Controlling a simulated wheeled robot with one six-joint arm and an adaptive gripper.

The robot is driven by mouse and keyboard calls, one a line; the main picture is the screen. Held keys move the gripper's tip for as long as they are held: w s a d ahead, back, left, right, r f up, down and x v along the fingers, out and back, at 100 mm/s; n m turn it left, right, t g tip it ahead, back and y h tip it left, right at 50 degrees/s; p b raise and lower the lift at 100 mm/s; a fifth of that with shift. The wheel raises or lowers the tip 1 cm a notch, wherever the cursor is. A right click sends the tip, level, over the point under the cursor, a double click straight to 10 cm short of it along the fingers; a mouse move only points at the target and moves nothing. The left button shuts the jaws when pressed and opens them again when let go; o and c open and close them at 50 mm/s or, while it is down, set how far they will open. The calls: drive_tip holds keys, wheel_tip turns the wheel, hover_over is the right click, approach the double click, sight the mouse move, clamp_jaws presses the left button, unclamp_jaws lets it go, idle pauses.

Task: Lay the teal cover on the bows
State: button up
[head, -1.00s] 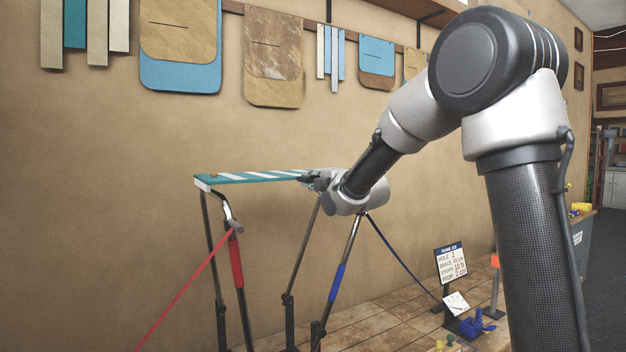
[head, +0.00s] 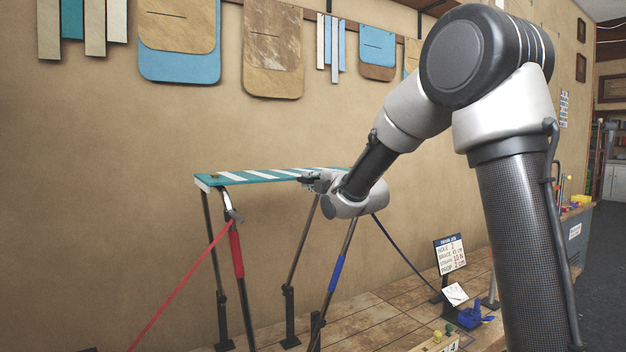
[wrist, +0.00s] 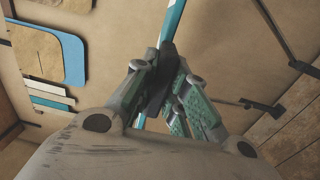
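The teal cover (head: 250,177) with white diagonal stripes lies nearly level at the top of the bows in the head view. Its left end is at the top of the red-sleeved bow (head: 238,262); I cannot tell whether it touches. The blue-sleeved bow (head: 337,272) stands to the right, its top hidden behind my wrist. My gripper (head: 306,179) is at the cover's near edge, right of its middle. In the wrist view the cover (wrist: 173,25) is seen edge-on, running between the fingers of my gripper (wrist: 162,80), whose dark pads close on it.
A red strap (head: 180,287) and a dark blue strap (head: 405,258) slope down from the bows. The wall is close behind.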

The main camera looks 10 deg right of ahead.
drive_tip(key=o, duration=0.5)
drive_tip(key=shift+f, duration=0.1)
drive_tip(key=v, duration=1.2)
